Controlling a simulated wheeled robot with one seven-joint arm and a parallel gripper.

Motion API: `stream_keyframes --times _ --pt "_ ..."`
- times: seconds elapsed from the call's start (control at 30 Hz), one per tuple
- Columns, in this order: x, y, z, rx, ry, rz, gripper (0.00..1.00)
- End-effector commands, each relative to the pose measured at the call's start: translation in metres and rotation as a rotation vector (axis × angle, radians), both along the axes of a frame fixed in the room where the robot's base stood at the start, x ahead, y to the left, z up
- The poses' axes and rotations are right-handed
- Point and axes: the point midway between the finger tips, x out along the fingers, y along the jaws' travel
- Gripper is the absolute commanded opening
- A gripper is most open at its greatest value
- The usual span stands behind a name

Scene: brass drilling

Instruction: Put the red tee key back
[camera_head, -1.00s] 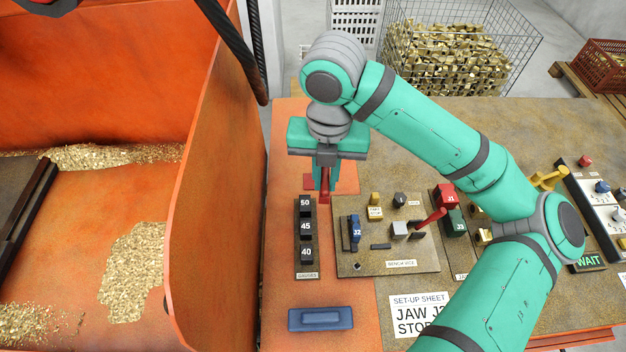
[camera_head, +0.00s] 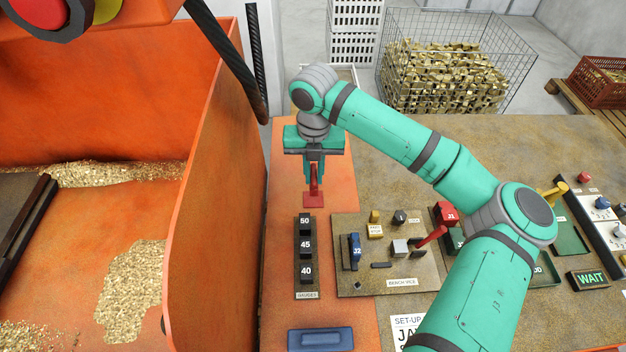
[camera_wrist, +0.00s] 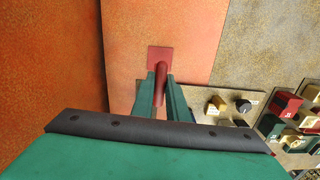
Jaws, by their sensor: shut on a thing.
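My gripper (camera_head: 314,168) is shut on the red tee key (camera_head: 315,182), which hangs roughly upright between the fingers. A small red square pad (camera_head: 313,201) lies on the orange bench top, beyond the gauge rack. The key's lower end shows right at the pad; I cannot tell whether it touches it. In the wrist view the red key (camera_wrist: 160,78) sits between the green fingertips (camera_wrist: 158,92), with the red pad (camera_wrist: 160,60) showing just past its end. The fingers hide part of the key.
The black gauge rack (camera_head: 305,247) stands just nearer than the pad. The bench vice plate (camera_head: 345,285), with its red handle (camera_head: 433,236) and blue J2 piece (camera_head: 355,251), is to the right. An orange machine wall (camera_head: 215,190) rises close on the left.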

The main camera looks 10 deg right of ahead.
Motion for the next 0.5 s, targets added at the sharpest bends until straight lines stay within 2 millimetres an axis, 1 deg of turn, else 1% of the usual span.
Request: stream_keyframes --times 0.17,0.23,0.4,0.5 --pt "0.006 0.000 -0.007 0.001 0.000 -0.001 0.00" --pt "0.011 -0.001 -0.014 -0.001 0.000 -0.002 0.00" --pt "0.010 -0.001 -0.038 -0.001 -0.001 -0.001 0.00" --pt "0.010 -0.001 -0.042 0.000 -0.002 -0.001 0.00"
